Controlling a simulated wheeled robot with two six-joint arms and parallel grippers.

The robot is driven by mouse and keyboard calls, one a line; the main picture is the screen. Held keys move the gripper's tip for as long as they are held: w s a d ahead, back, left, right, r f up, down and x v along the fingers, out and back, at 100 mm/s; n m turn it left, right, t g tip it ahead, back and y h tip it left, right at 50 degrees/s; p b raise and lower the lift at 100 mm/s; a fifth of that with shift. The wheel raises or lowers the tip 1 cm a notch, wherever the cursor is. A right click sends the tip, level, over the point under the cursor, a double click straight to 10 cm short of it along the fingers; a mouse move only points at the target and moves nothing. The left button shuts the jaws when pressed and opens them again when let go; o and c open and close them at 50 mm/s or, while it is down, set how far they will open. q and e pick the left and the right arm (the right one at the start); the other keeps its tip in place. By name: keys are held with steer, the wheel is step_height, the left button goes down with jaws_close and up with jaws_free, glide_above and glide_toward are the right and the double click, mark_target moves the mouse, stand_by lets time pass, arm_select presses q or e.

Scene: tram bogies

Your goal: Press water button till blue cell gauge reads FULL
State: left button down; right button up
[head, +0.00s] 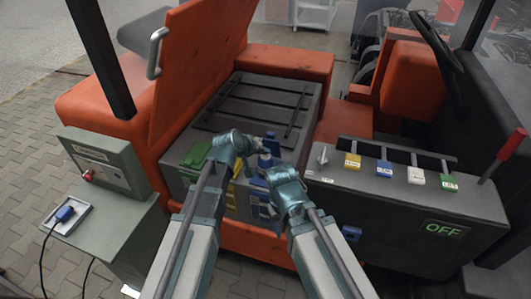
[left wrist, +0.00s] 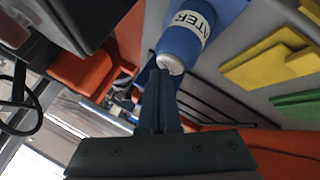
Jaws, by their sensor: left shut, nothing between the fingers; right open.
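A blue cylinder with a white WATER label (left wrist: 190,32) and a pale round button at its end (left wrist: 170,64) shows in the left wrist view. My left gripper (left wrist: 162,76) is shut and empty, its fingertips at the button; I cannot tell if they touch. In the head view my left gripper (head: 260,148) is over the front of a grey battery box (head: 262,92), by a blue part (head: 265,160). My right gripper (head: 266,177) is open just below it, beside the blue part. Blue pieces (head: 258,205) show on the box front. I cannot make out a gauge reading.
A grey panel with coloured tags and an OFF display (head: 446,229) is right. A green-grey cabinet (head: 100,160) is left.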

mark_target(264, 157)
arm_select(q)
steer(key=shift+r, duration=0.15)
steer(key=shift+r+p, duration=1.15)
steer(key=shift+p, duration=0.15)
step_height(264, 157, up, 5)
steer(key=p, duration=0.5)
